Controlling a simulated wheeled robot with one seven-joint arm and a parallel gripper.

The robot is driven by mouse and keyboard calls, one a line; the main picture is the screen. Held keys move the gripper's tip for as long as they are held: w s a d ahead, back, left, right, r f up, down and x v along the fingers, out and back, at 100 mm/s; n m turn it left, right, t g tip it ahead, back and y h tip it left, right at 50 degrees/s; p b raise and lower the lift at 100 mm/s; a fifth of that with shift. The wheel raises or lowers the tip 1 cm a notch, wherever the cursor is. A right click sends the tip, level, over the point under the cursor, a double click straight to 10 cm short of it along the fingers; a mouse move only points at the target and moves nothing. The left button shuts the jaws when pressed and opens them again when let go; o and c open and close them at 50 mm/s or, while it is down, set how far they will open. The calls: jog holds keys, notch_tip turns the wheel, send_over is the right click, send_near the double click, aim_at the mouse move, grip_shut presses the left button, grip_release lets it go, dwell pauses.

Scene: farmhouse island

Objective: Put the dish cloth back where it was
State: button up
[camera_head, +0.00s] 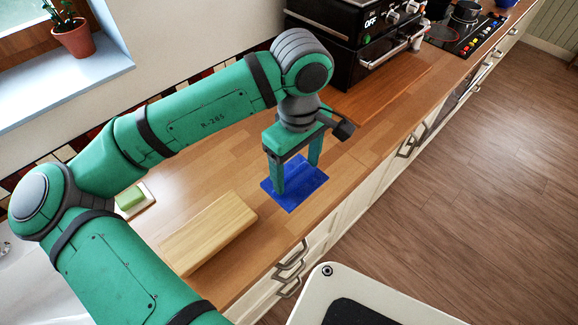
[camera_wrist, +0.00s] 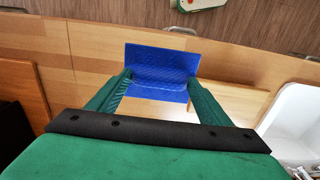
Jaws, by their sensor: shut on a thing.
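The dish cloth is a flat blue square (camera_head: 299,190) at the worktop in the middle of the head view. My gripper (camera_head: 297,180) points down, with its two green fingers at opposite sides of the cloth and shut on it. In the wrist view the cloth (camera_wrist: 162,68) spans between the fingertips of my gripper (camera_wrist: 160,82), with a crease across it. I cannot tell whether the cloth touches the worktop or hangs just above it.
A pale wooden block (camera_head: 208,233) lies left of the cloth on the worktop (camera_head: 232,163). A green sponge (camera_head: 130,198) sits on a dish behind it. A reddish board (camera_head: 385,92) lies before the black oven (camera_head: 350,45). A hob (camera_head: 465,33) stands farther right.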

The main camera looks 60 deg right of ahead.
aim_at(293, 160)
jog(key=w+d+f, duration=0.1)
jog(key=w+d, duration=0.1)
jog(key=d, duration=0.1)
jog(key=shift+w+f, duration=0.15)
jog(key=shift+f, duration=0.2)
jog(key=w+d+f, duration=0.1)
jog(key=d+f, duration=0.1)
jog(key=f, duration=0.1)
jog(key=w+d+f, duration=0.1)
jog(key=f, duration=0.1)
jog(key=shift+w+d+f, duration=0.2)
jog(key=shift+w+d, duration=0.1)
jog(key=shift+w, duration=0.05)
jog(key=shift+w+d+f, duration=0.1)
jog(key=shift+f, duration=0.8)
jog(key=shift+w+d+f, duration=0.1)
jog(key=shift+f, duration=0.8)
jog(key=shift+f, duration=0.1)
jog(key=o, duration=1.2)
jog(key=shift+o, duration=0.2)
